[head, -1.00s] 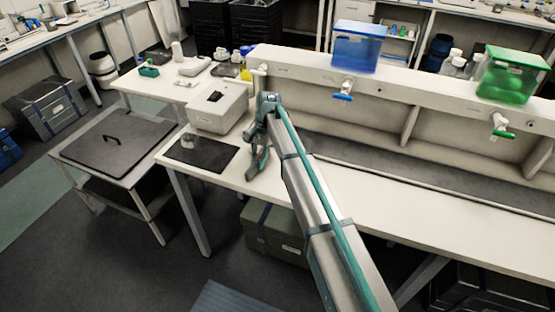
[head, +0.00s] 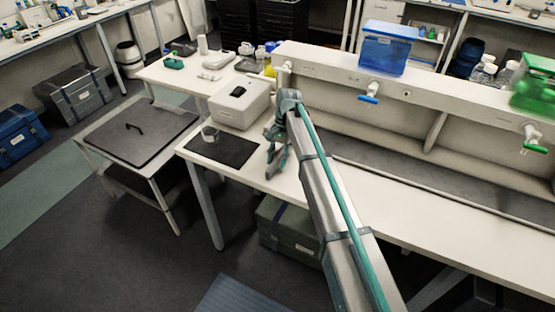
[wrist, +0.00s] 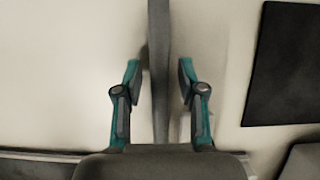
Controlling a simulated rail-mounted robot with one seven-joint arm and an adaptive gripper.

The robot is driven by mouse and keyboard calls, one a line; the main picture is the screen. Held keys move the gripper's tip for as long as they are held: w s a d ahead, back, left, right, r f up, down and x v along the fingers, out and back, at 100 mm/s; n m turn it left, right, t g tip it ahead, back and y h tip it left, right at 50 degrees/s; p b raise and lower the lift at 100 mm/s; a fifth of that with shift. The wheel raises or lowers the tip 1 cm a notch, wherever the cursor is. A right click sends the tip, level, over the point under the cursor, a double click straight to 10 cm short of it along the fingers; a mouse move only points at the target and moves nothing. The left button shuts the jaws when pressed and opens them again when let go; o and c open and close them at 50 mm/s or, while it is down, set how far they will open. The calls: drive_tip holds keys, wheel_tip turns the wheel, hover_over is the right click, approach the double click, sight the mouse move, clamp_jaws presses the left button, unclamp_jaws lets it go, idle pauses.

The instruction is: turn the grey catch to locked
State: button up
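I cannot make out a grey catch for certain in either view. A white box (head: 243,108) on the bench has a small dark part (head: 238,91) on its top, too small to tell what it is. My gripper (head: 272,172) hangs over the bench, to the right of the black mat and in front of the box. In the wrist view my gripper (wrist: 158,75) has its fingers spread apart with nothing held between them. A grey vertical strip (wrist: 159,60) shows between the fingers; I cannot tell what it is.
A clear beaker (head: 210,133) stands at the black mat (head: 232,153), which also shows in the wrist view (wrist: 292,70). A dark lid-like panel (head: 133,134) with a handle lies on a low table.

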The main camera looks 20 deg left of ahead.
sight(281, 153)
idle(0.3)
drive_tip(key=v, duration=0.7)
drive_tip(key=shift+w+r, duration=0.15)
drive_tip(key=shift+r, duration=0.1)
